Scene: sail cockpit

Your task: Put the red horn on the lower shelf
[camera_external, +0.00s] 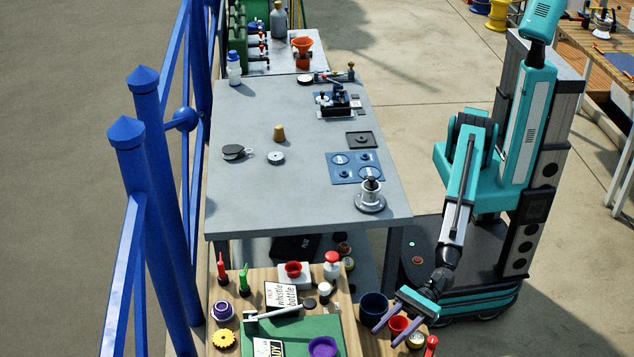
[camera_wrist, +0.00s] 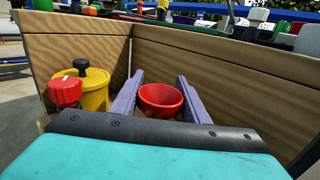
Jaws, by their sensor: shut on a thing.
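A red horn (camera_external: 398,325) with a wide, cup-like mouth is between the fingers of my gripper (camera_external: 386,336), near the right end of the wooden bench. In the wrist view, the horn's round red mouth (camera_wrist: 161,97) faces up between the two purple fingers of my gripper (camera_wrist: 160,77). My gripper is shut on it. The horn's lower part is hidden, so I cannot tell whether it touches the surface below. The lower shelf (camera_external: 366,268) shows under the grey table, partly hidden by the tabletop and the wooden bench.
A dark blue cup (camera_external: 373,306) stands close left of my gripper. In the wrist view, a yellow can (camera_wrist: 95,92) and a red-capped item (camera_wrist: 66,91) stand at left, before brown panels (camera_wrist: 210,62). Dark items (camera_external: 296,247) lie on the shelf. A blue railing (camera_external: 150,200) runs along the left.

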